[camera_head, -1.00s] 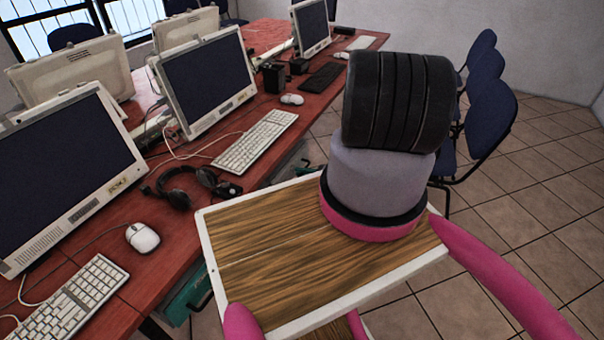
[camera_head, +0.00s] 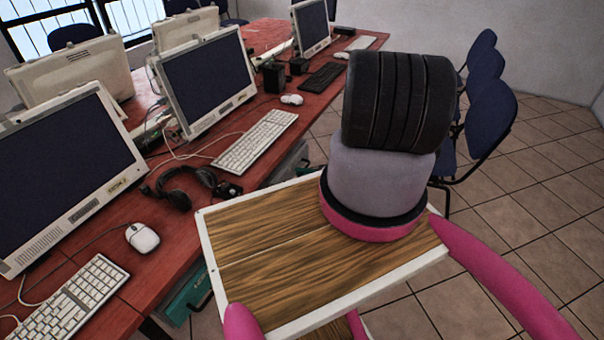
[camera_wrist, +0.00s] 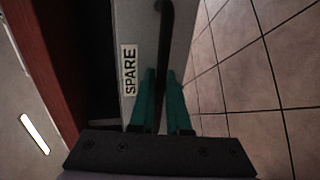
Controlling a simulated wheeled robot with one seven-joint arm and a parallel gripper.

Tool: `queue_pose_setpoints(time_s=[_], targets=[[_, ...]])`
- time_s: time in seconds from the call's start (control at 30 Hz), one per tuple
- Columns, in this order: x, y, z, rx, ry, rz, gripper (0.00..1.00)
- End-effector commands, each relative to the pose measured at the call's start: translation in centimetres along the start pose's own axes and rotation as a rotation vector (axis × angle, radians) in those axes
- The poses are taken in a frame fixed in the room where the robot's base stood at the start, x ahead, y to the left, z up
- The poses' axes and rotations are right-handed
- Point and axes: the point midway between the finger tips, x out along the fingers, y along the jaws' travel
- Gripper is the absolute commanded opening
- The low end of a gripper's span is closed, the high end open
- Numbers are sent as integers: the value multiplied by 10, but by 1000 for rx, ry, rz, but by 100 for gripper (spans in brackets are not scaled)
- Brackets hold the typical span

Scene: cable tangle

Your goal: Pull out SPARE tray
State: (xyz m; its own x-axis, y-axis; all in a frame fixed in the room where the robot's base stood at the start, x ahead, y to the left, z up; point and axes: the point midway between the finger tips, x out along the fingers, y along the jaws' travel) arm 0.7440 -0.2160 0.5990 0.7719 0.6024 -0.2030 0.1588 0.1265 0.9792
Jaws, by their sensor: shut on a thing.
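The SPARE tray (camera_wrist: 128,108) shows in the wrist view as a pale grey front with a black-on-white SPARE label (camera_wrist: 129,70). A long dark bar handle (camera_wrist: 165,35) runs along this front. My gripper (camera_wrist: 162,74) has two teal fingers, one on each side of the handle, and is shut on it. A dark strip lies between the tray front and the red table edge; I cannot tell how far the tray is out. In the head view my gripper is not clearly seen, and the SPARE label does not show.
The red table (camera_head: 160,245) carries monitors, a near keyboard (camera_head: 75,303), a mouse (camera_head: 142,237) and a headset (camera_head: 180,195). A teal unit (camera_head: 185,295) shows below the table's edge. Blue chairs (camera_head: 490,125) stand at the right; tiled floor (camera_head: 540,210) is free there.

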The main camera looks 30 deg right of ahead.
Motion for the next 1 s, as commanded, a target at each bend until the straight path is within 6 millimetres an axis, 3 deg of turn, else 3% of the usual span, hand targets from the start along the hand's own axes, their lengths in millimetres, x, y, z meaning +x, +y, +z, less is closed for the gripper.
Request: queue_pose_setpoints(time_s=[0.37,0.47,0.8,1.0], targets=[[0,0,1,0,-1,0,0],[-8,-2,1,0,-3,0,0],[-97,-20,2,1,-6,-2,0],[-128,-27,1,1,-3,-1,0]])
